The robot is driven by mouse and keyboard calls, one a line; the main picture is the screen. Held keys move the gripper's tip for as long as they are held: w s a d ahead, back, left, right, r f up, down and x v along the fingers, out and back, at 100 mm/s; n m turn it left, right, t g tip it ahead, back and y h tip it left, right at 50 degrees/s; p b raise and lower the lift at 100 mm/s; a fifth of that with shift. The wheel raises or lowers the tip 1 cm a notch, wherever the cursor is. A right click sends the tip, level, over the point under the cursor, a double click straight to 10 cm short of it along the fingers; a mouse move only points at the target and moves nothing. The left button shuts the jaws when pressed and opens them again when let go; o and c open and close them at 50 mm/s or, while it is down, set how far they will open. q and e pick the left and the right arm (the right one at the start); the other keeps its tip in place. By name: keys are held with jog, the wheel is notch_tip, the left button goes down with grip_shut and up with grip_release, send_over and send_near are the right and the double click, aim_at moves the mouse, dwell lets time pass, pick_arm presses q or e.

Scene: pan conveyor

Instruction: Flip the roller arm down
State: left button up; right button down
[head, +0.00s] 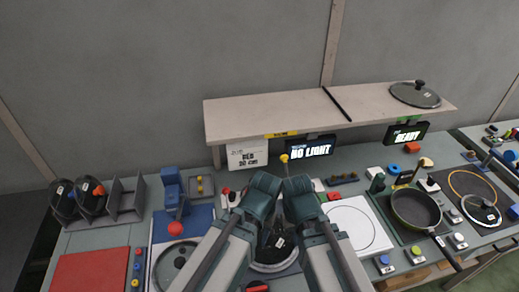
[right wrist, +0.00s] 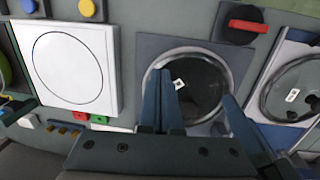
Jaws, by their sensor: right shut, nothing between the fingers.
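No part is clearly recognisable as the roller arm. A thin post with a yellow knob (head: 284,158) stands just behind my gripper tips, its lower part hidden by them. A blue upright fixture (head: 172,190) with a red ball (head: 175,228) stands at the left. My right gripper (head: 298,185) is shut and empty, above the middle of the bench.
A white plate with a circle (head: 350,228) lies right of my grippers, with a frying pan (head: 416,208) farther right. A raised shelf (head: 300,108) and dark displays (head: 312,148) stand behind. A rack of lids (head: 125,200) and red pad (head: 90,272) are left.

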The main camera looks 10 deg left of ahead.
jog(key=shift+a, duration=0.15)
jog(key=w+a+r+t+y+p, duration=0.1)
jog(key=w+a+r+t+p, duration=0.1)
jog(key=w+r+p, duration=0.5)
jog(key=w+a+r+t+y+p, duration=0.1)
jog(key=w+r+t+p, duration=0.4)
jog(key=w+r, duration=0.6)
jog(key=w+y+p, duration=0.1)
jog(key=w+p, duration=0.1)
jog(key=w, duration=0.1)
jog(key=shift+a+r+y, duration=0.3)
jog(key=shift+a+r, duration=0.1)
jog(key=shift+f, duration=0.1)
